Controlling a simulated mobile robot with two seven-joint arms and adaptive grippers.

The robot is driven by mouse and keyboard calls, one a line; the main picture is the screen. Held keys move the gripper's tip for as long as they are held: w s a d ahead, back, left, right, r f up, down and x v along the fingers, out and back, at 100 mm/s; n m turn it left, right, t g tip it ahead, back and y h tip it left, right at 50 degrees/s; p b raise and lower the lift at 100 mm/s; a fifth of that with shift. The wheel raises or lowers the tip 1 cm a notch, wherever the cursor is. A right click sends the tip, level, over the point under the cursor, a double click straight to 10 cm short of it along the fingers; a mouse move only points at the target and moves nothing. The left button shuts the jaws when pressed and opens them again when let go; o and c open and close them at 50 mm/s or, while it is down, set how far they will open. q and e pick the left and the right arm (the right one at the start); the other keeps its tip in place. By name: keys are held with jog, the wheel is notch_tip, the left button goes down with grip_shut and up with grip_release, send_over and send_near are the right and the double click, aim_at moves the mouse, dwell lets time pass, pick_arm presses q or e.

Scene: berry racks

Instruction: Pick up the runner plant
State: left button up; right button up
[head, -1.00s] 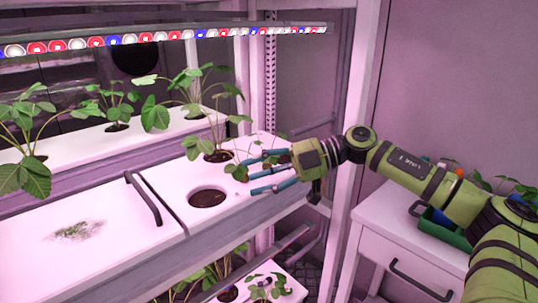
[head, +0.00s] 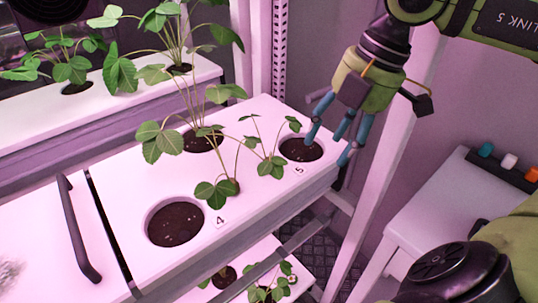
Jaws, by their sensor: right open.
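The runner plant (head: 232,187) is a small plantlet with thin stems and green leaves. It stands on the white tray between hole 4 (head: 176,224) and hole 5 (head: 301,149), both showing dark soil. A larger plant (head: 160,138) grows from a hole behind it, and their leaves partly overlap. My right gripper (head: 338,138) points down with its blue fingers spread and empty. Its fingertips are around the right side of hole 5 in the picture, right of the runner plant and apart from its base. My left gripper is out of view.
A dark handle (head: 80,228) stands on the left tray cover. A white rack post (head: 385,175) rises just right of my gripper. A white cabinet (head: 440,205) with small items stands at the right. More plants grow on the back and lower shelves.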

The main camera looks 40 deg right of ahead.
aim_at(269, 160)
jog(key=w+a+p, duration=0.1)
jog(key=w+a, duration=0.1)
jog(key=shift+w+a, duration=0.3)
jog(key=shift+a, duration=0.05)
jog(key=shift+w+a+p, duration=0.5)
jog(key=shift+w+a, duration=0.45)
jog(key=shift+a, duration=0.15)
jog(key=shift+w+a, duration=0.4)
jog(key=shift+a, duration=0.15)
jog(key=shift+w+a, duration=0.15)
jog(key=shift+a, duration=0.05)
jog(key=x, duration=0.5)
jog(key=shift+f+p, duration=0.1)
jog(key=shift+p, duration=0.3)
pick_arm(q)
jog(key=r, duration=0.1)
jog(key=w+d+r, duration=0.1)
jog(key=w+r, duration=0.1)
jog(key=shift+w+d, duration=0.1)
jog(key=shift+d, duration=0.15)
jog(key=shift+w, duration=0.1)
pick_arm(e)
jog(key=c, duration=0.8)
